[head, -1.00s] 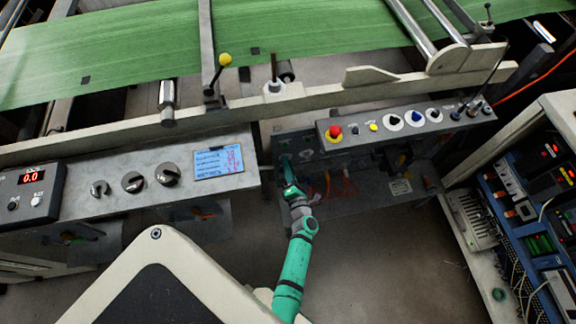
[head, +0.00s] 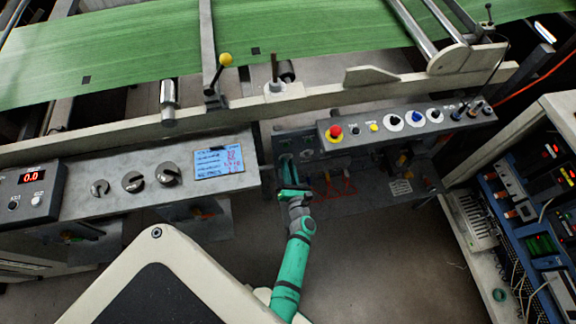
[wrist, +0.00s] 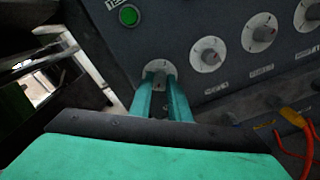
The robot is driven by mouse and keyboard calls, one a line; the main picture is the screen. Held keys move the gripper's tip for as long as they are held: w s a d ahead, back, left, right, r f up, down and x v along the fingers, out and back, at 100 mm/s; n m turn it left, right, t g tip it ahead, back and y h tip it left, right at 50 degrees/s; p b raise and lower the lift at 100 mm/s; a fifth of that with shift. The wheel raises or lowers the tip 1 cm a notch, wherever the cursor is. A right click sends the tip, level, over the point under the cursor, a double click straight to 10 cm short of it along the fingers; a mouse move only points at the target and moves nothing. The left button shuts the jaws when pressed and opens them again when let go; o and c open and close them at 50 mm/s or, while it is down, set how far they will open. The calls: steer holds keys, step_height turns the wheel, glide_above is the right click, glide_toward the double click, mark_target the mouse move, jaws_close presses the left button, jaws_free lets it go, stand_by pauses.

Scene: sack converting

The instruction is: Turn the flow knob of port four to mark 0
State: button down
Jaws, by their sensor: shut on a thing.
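A dark panel with a row of flow knobs on white round dials fills the upper part of the wrist view. My gripper (wrist: 158,84) is shut on the leftmost knob (wrist: 160,75) of the row, one finger on each side. Its dial (wrist: 150,66) is partly hidden by the fingers, and I cannot read its mark. Three more knobs are to the right: the second knob (wrist: 209,55), the third knob (wrist: 262,33) and the fourth knob (wrist: 314,12). The port labels are too small to read. In the head view my gripper (head: 286,165) reaches the panel (head: 283,143).
A green lit button (wrist: 129,15) is above the held knob. Orange and red hoses (wrist: 293,117) hang at the right of the wrist view. An overhanging control box (head: 390,126) with a red button (head: 335,131) is above and right of my gripper.

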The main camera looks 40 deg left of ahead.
steer(key=shift+s+f, duration=0.1)
steer(key=c, duration=1.7)
jaws_free()
steer(key=shift+o, duration=0.2)
steer(key=v, duration=1)
steer(key=shift+s+d, duration=0.25)
steer(key=shift+s, duration=0.05)
steer(key=s+d+r+n+t+h, duration=0.2)
steer(key=s+d+r+n+h, duration=0.4)
steer(key=s+d+r+n, duration=0.4)
steer(key=s+d+r+n+t+h, duration=0.2)
steer(key=s+d+r+n+h, duration=0.5)
steer(key=n, duration=1.5)
steer(key=s+d+r, duration=0.4)
steer(key=d+r, duration=0.2)
steer(key=r, duration=0.2)
steer(key=shift+s+d+n, duration=0.3)
steer(key=shift+d+n, duration=0.05)
steer(key=shift+n, duration=0.05)
